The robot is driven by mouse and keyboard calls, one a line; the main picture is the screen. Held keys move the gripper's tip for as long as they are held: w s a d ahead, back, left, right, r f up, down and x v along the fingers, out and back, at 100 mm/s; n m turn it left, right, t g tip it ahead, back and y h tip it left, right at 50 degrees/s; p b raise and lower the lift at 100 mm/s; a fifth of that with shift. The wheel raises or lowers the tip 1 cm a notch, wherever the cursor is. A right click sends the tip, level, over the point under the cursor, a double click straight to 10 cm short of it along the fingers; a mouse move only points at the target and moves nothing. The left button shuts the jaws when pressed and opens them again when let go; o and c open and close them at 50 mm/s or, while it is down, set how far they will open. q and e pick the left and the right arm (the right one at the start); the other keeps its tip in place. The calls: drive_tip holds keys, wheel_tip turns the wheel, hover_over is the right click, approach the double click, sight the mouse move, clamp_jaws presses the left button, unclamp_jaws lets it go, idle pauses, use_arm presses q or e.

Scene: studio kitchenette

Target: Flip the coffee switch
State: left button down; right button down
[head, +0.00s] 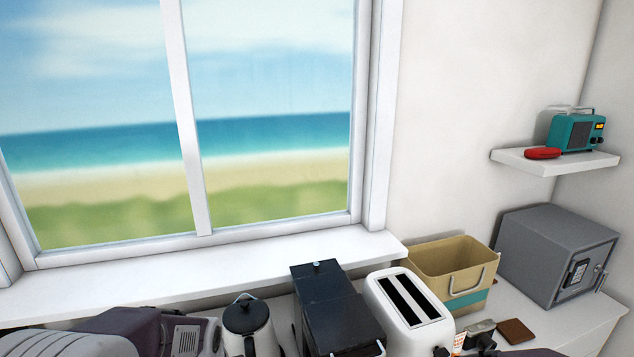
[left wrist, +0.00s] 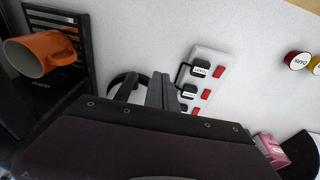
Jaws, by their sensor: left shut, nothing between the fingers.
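A white power strip (left wrist: 208,68) lies on the pale counter in the left wrist view. It has several red rocker switches (left wrist: 218,72) beside black plugs with small white labels (left wrist: 200,71). The labels are too small to read surely, so I cannot tell which switch is the coffee one. My left gripper (left wrist: 147,89) is shut and empty, just left of the strip; contact cannot be judged. Its dark body hides the strip's near end. The black coffee machine (head: 327,305) stands below the window in the head view, where my left gripper is hidden or out of frame.
An orange mug (left wrist: 40,53) sits on a black grate at left. A pink box (left wrist: 270,150) lies at lower right. A kettle (head: 247,320), white toaster (head: 408,310), beige basket (head: 455,262) and grey safe (head: 556,250) crowd the counter. Dark parts at bottom right may be my right gripper.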

use_arm(q)
drive_tip(key=s+d+f+m, duration=0.1)
drive_tip(key=s+f+m, duration=0.1)
drive_tip(key=s, duration=0.6)
drive_tip(key=shift+f+m+g, duration=0.3)
drive_tip(key=shift+f+m, duration=0.05)
drive_tip(key=shift+m, duration=0.25)
use_arm(e)
drive_tip(key=shift+s+f, duration=0.2)
drive_tip(key=shift+f, duration=0.05)
